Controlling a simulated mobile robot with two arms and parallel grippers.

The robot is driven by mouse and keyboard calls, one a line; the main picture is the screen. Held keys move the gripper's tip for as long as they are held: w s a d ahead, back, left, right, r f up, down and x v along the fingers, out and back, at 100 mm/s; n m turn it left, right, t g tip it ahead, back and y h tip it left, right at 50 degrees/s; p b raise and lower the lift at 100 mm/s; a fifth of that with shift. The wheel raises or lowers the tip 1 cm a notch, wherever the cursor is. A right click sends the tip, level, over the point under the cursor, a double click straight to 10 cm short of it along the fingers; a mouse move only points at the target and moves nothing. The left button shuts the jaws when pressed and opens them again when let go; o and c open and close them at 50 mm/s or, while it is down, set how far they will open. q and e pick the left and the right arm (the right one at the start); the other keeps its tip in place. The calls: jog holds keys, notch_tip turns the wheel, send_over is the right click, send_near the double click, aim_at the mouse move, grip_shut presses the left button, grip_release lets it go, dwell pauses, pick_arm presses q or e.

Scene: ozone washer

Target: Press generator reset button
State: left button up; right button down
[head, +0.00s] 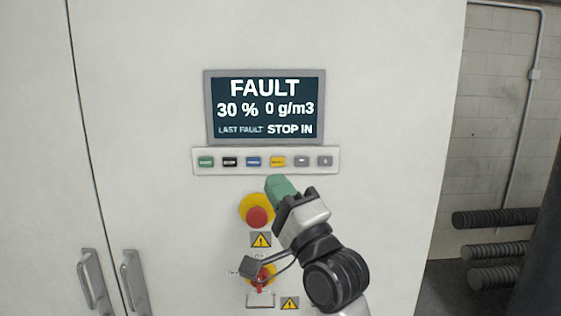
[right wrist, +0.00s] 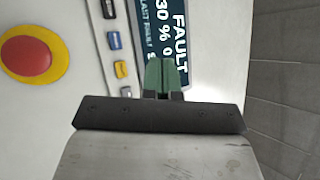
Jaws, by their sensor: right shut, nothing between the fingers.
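A strip of buttons (head: 218,170) sits below the display on the cabinet. From left to right it holds a green button (head: 206,161), a black one (head: 230,162), a blue one (head: 253,162), a yellow one (head: 278,161) and two grey ones; their labels are too small to read surely, so I cannot tell which is reset. The right wrist view also shows the blue button (right wrist: 113,40) and yellow button (right wrist: 120,69). My right gripper (head: 277,184) has green fingers, shut and empty, just below the yellow button in the head view. I cannot tell whether it touches the panel.
The display (head: 265,106) reads FAULT, 30 % and 0 g/m3. A red emergency stop (head: 258,216) on a yellow disc is left of my right gripper. A red switch (head: 262,279) is lower down. Door handles (head: 134,280) stick out at lower left.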

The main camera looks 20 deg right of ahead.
aim_at(278, 161)
jog(key=shift+w+d+b, duration=0.3)
jog(key=shift+w+d, duration=0.1)
jog(key=shift+w, duration=1.05)
jog(key=shift+w+d+b, duration=0.35)
jog(key=shift+w+d, duration=0.1)
jog(key=shift+w, duration=0.95)
jog(key=shift+w+d+b, duration=0.3)
jog(key=shift+w+d, duration=0.1)
jog(key=shift+w, duration=1.05)
jog(key=shift+w, duration=0.1)
jog(key=shift+w+d, duration=0.1)
jog(key=shift+w, duration=0.2)
jog(key=shift+w+d, duration=0.1)
jog(key=shift+w, duration=0.25)
jog(key=shift+s+a+p, duration=0.2)
jog(key=shift+s+p, duration=0.2)
jog(key=shift+s, duration=0.4)
